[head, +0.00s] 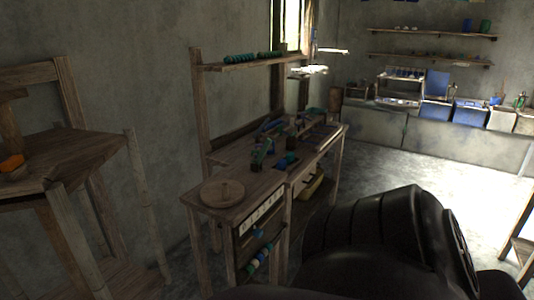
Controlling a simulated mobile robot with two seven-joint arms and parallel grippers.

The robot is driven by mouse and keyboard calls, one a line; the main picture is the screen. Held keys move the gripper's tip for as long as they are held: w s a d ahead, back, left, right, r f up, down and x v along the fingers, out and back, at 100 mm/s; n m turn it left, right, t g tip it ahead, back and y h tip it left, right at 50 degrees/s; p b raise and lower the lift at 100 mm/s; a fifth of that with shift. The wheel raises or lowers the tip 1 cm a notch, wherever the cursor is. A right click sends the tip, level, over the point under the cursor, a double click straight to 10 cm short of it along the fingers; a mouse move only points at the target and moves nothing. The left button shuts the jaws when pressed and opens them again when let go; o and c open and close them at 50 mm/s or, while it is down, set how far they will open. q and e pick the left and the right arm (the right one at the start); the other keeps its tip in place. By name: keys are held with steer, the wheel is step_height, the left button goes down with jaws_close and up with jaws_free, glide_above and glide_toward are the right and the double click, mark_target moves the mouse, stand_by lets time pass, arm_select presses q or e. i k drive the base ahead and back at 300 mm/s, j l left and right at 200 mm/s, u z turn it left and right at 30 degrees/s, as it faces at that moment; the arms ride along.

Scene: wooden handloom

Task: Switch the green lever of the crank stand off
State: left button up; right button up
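I cannot make out a crank stand or a green lever for certain. A wooden workbench (240,184) stands in the middle of the head view, with small dark green and blue items (262,154) on its top. They are too small and dim to tell apart. A round wooden disc (222,193) lies at the bench's near end. Neither of my grippers is in view. A large black part of my own arm fills the lower right and hides the floor behind it.
A wooden frame (75,146) with an orange item (12,163) stands at the left. Wall shelves (430,61) and blue bins (470,113) are at the far right. Open floor (430,158) lies between the bench and the back counter.

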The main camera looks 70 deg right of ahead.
mark_target(267, 144)
steer(key=k+l, duration=0.1)
steer(key=l, duration=0.55)
steer(key=k+l, duration=0.1)
steer(key=l, duration=1.15)
steer(key=k+l, duration=0.15)
steer(key=l, duration=0.5)
steer(key=k+l, duration=0.1)
steer(key=l, duration=0.55)
steer(key=k+l, duration=0.1)
steer(key=l, duration=1.15)
steer(key=k+l, duration=0.15)
steer(key=l, duration=0.5)
